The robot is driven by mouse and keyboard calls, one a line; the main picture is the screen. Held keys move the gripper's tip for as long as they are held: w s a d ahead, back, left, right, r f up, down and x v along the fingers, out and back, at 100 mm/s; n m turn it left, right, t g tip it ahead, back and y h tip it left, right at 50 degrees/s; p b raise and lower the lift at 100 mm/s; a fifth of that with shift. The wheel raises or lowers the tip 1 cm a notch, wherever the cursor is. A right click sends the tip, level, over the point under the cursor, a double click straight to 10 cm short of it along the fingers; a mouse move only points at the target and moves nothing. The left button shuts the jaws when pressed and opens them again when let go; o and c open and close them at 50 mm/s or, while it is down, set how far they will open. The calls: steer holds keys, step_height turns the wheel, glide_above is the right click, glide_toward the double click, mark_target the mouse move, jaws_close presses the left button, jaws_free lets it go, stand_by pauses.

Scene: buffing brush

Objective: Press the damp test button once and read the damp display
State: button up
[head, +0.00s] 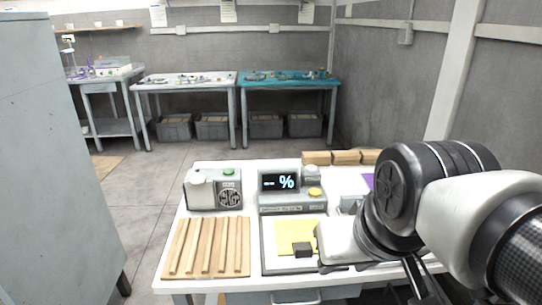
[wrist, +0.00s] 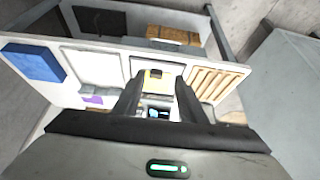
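The damp meter (head: 291,202) is a grey box on the white table. Its dark display (head: 280,182) shows two dashes and a percent sign, with no number. A round yellow button (head: 314,192) sits on its right side, below a grey knob-like part (head: 311,173). My gripper (wrist: 160,80) is open and empty in the wrist view, its two dark fingers apart. The meter's display (wrist: 158,113) shows small between the fingers there. In the head view my gripper's pale body is at the meter's front right; its fingers are not clear.
A second grey device (head: 213,190) with a green button stands left of the meter. A tray of wood strips (head: 207,247) and a yellow pad (head: 291,235) with a black block (head: 303,250) lie in front. Wood blocks (head: 345,157) line the back edge.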

jaws_close()
stand_by(1.4)
